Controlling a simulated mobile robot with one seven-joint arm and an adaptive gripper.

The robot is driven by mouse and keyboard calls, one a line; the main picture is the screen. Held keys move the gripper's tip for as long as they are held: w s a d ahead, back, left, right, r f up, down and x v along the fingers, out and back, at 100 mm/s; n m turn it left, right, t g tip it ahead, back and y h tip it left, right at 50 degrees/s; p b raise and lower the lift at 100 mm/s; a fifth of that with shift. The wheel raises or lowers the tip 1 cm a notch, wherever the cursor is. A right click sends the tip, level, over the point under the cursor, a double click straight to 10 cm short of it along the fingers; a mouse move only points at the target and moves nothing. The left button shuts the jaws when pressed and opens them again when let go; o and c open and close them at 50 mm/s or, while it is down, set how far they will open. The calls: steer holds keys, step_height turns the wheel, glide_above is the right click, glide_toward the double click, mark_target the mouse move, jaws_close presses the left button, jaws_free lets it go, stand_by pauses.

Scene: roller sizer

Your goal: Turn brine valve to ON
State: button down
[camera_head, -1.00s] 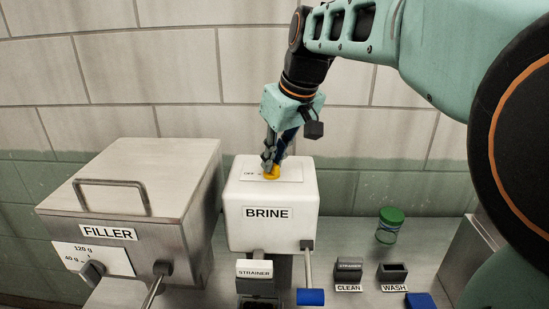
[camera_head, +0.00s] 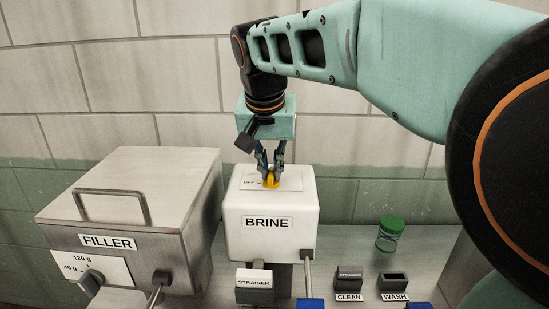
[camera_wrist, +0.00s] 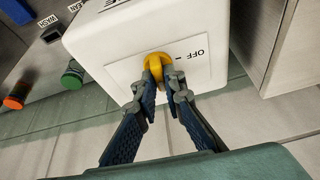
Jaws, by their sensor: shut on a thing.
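The yellow brine valve knob (camera_head: 271,181) sits on top of the white BRINE box (camera_head: 240,238). It also shows in the wrist view (camera_wrist: 157,63), on a white label plate with the word OFF to its right. My gripper (camera_head: 270,175) points down from above, with its fingertips closed on the knob. In the wrist view my gripper (camera_wrist: 162,78) has one finger on each side of the knob. The fingers hide part of the knob, and I cannot read an ON mark.
The steel FILLER box (camera_head: 130,185) with a handle stands at left, close to the BRINE box. A green-lidded jar (camera_head: 391,226), a CLEAN holder (camera_head: 348,279) and a WASH holder (camera_head: 393,282) stand at right. A STRAINER block (camera_head: 254,280) is in front.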

steer(key=shift+m, duration=0.3)
steer(key=c, duration=2)
jaws_free()
steer(key=shift+r, duration=0.1)
steer(key=v, duration=1.2)
steer(key=shift+a, duration=0.15)
steer(key=shift+w, duration=0.1)
